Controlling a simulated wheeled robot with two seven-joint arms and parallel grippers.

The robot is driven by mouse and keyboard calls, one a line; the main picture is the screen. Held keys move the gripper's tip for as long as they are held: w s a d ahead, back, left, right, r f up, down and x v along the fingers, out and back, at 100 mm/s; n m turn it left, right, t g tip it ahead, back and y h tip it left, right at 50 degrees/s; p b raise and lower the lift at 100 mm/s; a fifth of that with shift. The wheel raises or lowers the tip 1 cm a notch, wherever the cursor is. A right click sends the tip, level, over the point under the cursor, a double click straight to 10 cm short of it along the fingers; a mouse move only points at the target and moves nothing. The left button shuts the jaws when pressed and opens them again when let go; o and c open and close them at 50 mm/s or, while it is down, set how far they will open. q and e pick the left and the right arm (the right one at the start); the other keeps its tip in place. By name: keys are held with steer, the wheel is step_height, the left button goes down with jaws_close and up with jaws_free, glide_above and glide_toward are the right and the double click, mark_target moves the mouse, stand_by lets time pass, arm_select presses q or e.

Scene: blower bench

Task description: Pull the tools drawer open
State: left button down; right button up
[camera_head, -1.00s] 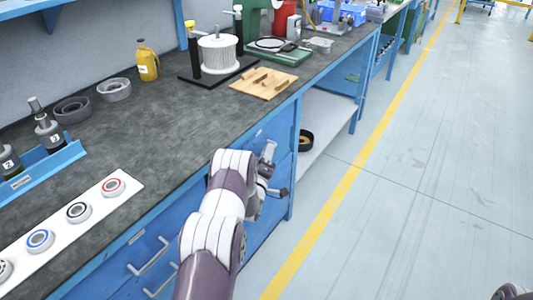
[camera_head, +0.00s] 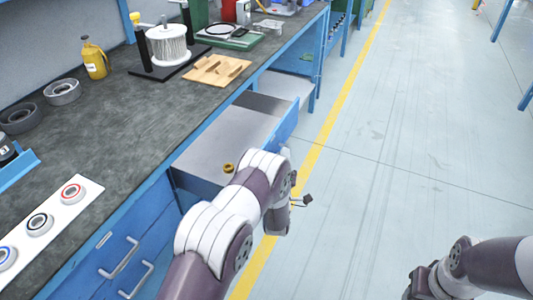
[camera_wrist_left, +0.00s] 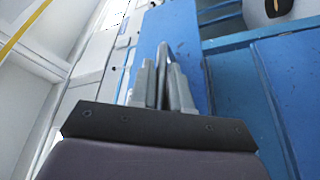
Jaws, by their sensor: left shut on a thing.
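The tools drawer (camera_head: 225,135) stands pulled out from the blue bench, its grey inside showing and its blue front (camera_head: 287,125) out over the aisle side. A small brass-coloured ring (camera_head: 228,168) lies in it. My left gripper (camera_wrist_left: 164,85) is shut on the drawer's handle (camera_wrist_left: 165,52), seen in the left wrist view against the blue front. In the head view my left wrist hides the handle and most of the fingers. My right arm comes in at the lower right, away from the drawer; its jaws cannot be made out.
The dark bench top (camera_head: 95,130) holds a wire spool (camera_head: 168,45), a wooden block (camera_head: 217,69), a yellow bottle (camera_head: 95,59) and a white strip with bearings (camera_head: 50,225). Other closed drawers with handles (camera_head: 120,258) are at the lower left. The floor (camera_head: 400,140) to the right is clear.

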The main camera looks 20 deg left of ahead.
arm_select(q)
steer(key=shift+s+d, duration=0.1)
steer(key=shift+d, duration=1)
steer(key=c, duration=1.4)
jaws_free()
steer(key=shift+c, duration=0.2)
steer(key=p+v, duration=0.1)
steer(key=v, duration=1.1)
steer(key=shift+s+p, duration=0.35)
steer(key=shift+f, duration=0.1)
